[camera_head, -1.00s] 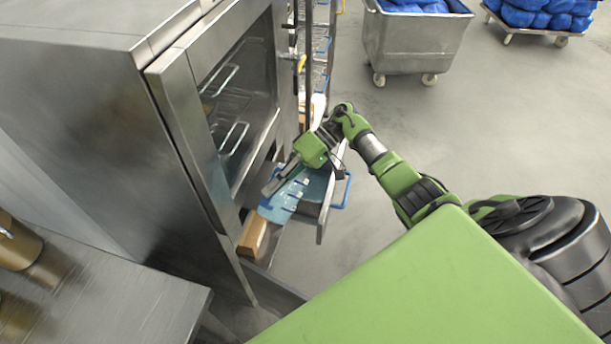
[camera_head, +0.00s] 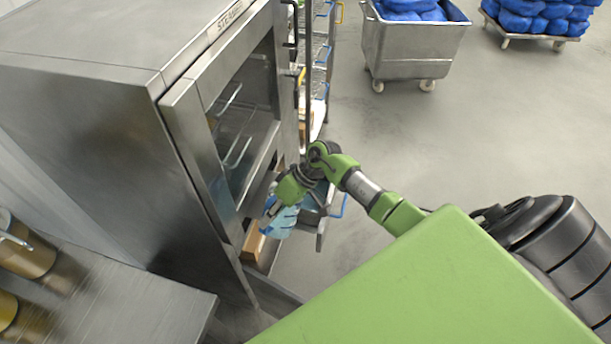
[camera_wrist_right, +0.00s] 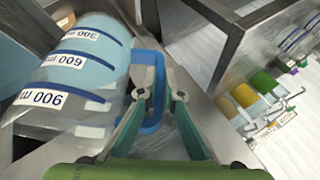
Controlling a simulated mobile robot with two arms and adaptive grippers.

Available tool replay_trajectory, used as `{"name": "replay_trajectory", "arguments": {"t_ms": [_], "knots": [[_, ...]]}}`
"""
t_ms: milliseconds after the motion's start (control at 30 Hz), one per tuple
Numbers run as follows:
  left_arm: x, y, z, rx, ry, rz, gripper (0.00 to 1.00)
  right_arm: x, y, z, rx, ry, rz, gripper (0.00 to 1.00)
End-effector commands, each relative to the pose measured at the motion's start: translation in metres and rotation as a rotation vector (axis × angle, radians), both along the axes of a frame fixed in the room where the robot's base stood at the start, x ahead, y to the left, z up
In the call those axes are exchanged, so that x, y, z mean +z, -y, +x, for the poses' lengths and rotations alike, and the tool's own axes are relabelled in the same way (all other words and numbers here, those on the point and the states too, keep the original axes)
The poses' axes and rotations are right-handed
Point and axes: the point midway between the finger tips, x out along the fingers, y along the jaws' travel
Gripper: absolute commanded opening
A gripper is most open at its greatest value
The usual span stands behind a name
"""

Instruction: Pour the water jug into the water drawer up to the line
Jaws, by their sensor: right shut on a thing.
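The water jug (camera_head: 281,221) is clear with blue marks and light blue water. It is in front of the steamer, at the left side of the open water drawer (camera_head: 321,232). My right gripper (camera_head: 285,195) is shut on its blue handle. In the right wrist view the jug (camera_wrist_right: 88,62) shows 300, 600 and 900 ml labels and is tilted in the picture, and the right gripper's fingers (camera_wrist_right: 160,95) are at the blue handle (camera_wrist_right: 153,72). The drawer's fill line and water level are hidden or too small to tell. My left gripper is not in view.
The steamer (camera_head: 110,110) stands at the left. A brown box (camera_head: 253,241) is below it, beside the jug. A wire rack (camera_head: 318,60) stands behind the drawer. A metal cart (camera_head: 415,45) is farther back. The floor to the right is clear.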

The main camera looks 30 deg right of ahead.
Motion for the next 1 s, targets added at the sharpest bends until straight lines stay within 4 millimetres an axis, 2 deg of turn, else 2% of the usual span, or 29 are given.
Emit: {"name": "replay_trajectory", "arguments": {"t_ms": [300, 800, 1000], "knots": [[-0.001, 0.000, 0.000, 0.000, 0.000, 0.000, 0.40, -0.036, -0.023, -0.010, 0.002, 0.097, -0.186, 0.00], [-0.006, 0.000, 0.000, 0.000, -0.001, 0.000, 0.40, -0.105, -0.036, -0.016, -0.004, 0.201, -0.401, 0.00], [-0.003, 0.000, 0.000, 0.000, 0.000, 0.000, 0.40, -0.125, -0.037, -0.016, -0.005, 0.228, -0.459, 0.00]]}}
